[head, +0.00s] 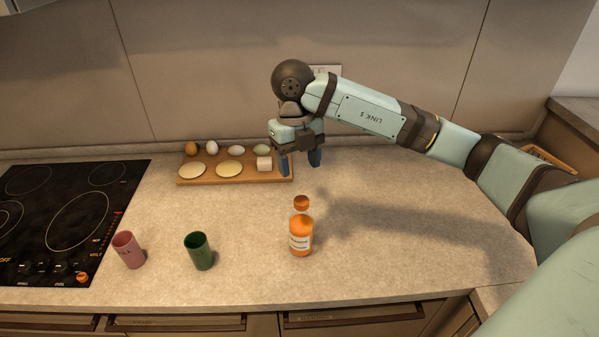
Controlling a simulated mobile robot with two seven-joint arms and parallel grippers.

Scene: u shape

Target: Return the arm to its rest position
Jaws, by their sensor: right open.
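My right arm reaches in from the right of the head view, across the back of the counter. Its gripper (300,166) points down, open and empty, beside the right end of the wooden board. The fingers show dark blue against the counter; whether they touch the board cannot be told. No object is between the fingers. My left gripper is not in view.
An orange bottle (301,232) stands upright in front of the gripper. A green cup (199,251) and a pink cup (128,250) stand left of it. The wooden board (225,181) holds eggs and round pieces. A black cooktop (62,215) lies at left.

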